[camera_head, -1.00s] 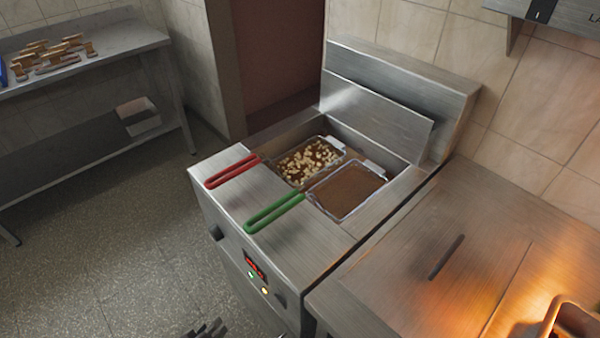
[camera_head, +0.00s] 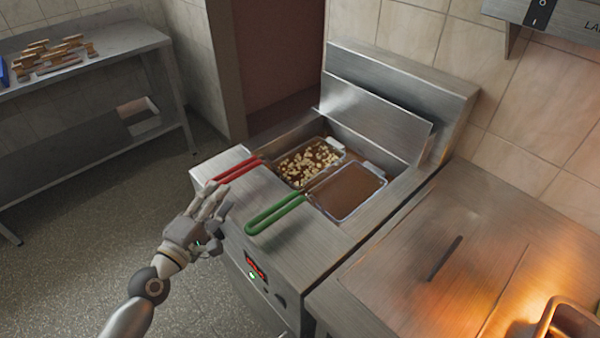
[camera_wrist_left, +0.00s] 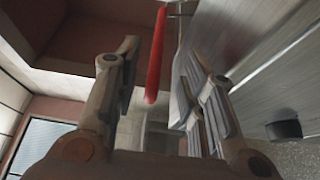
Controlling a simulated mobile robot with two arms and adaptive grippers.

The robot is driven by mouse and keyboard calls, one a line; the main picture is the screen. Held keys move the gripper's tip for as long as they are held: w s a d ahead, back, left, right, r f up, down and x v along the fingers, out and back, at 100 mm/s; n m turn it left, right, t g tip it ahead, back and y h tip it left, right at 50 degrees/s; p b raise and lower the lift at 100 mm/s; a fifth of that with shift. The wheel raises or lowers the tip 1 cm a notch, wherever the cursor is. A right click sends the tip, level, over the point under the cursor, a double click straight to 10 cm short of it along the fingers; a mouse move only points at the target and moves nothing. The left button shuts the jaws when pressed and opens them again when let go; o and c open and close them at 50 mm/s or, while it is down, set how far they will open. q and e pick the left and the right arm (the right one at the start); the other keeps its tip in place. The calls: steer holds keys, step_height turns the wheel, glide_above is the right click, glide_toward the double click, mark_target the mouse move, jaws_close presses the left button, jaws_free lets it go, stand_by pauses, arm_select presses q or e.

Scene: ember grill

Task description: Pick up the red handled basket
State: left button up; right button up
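The red handled basket (camera_head: 309,160) sits in the left side of the fryer well, with pale pieces of food in dark oil. Its red handle (camera_head: 240,168) reaches out over the fryer's front edge. My left gripper (camera_head: 217,196) is at the outer end of that handle. In the left wrist view the red handle (camera_wrist_left: 155,62) lies between the two spread fingers (camera_wrist_left: 150,85), apart from both. The left gripper is open. My right gripper is not in view.
A second basket (camera_head: 345,191) with a green handle (camera_head: 274,214) sits just right of the red one. The fryer's steel top (camera_head: 310,235) is clear in front. A steel counter (camera_head: 415,270) adjoins on the right. A shelf table (camera_head: 90,45) stands at the back left.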

mark_target(228, 182)
arm_select(q)
steer(key=x, duration=0.2)
steer(key=shift+w+d, duration=0.1)
steer(key=shift+w, duration=0.25)
steer(key=shift+a+p+x, duration=0.2)
steer(key=shift+p+x, duration=0.4)
steer(key=shift+x, duration=2.05)
steer(key=shift+r, duration=0.1)
steer(key=shift+c, duration=0.4)
jaws_close()
steer(key=shift+r, duration=0.1)
